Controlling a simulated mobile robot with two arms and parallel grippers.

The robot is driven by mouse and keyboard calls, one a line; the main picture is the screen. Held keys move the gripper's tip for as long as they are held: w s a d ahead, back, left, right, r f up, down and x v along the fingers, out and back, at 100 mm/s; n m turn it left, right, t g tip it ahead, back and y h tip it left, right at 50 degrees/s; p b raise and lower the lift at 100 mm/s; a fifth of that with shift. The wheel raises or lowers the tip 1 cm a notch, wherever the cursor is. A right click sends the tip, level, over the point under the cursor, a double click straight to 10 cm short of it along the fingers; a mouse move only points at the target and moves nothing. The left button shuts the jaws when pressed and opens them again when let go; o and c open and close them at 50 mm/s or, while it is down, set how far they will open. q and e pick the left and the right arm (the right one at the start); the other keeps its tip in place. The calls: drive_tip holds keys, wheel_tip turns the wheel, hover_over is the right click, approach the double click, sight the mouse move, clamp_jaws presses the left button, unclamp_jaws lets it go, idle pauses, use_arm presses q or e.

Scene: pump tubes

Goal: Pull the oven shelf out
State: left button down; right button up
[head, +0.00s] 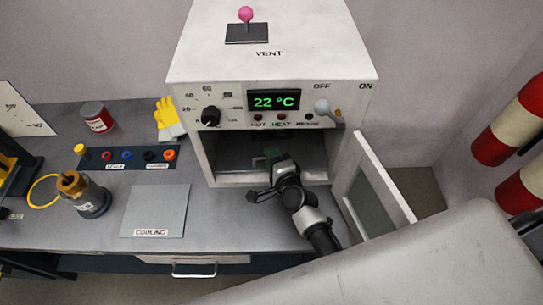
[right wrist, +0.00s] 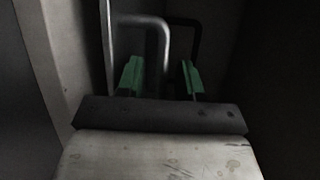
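The white oven (head: 280,95) stands at the back middle with its front open. Its door (head: 378,185) is swung open to the right. My right gripper (head: 268,158) reaches into the oven mouth, and its tips are hard to make out in the head view. In the right wrist view, the green fingers (right wrist: 161,78) are apart. A bent grey metal bar (right wrist: 152,22), apparently the shelf handle, runs down between them, with no clear contact on either finger. The shelf itself is not clearly told from the dark interior. My left gripper is not in view.
A grey cooling plate (head: 155,208) lies left of the oven on the bench. A socket strip (head: 128,157), a brass-topped vessel (head: 84,195), a red can (head: 96,117) and yellow gloves (head: 170,119) are further left. Red-and-white cylinders (head: 508,120) are at the right.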

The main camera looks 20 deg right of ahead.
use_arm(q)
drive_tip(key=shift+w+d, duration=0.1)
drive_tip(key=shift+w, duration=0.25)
use_arm(e)
drive_tip(key=shift+w, duration=0.2)
drive_tip(key=shift+c, duration=0.2)
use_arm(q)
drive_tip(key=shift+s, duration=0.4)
use_arm(e)
clamp_jaws()
drive_tip(key=shift+s, duration=0.15)
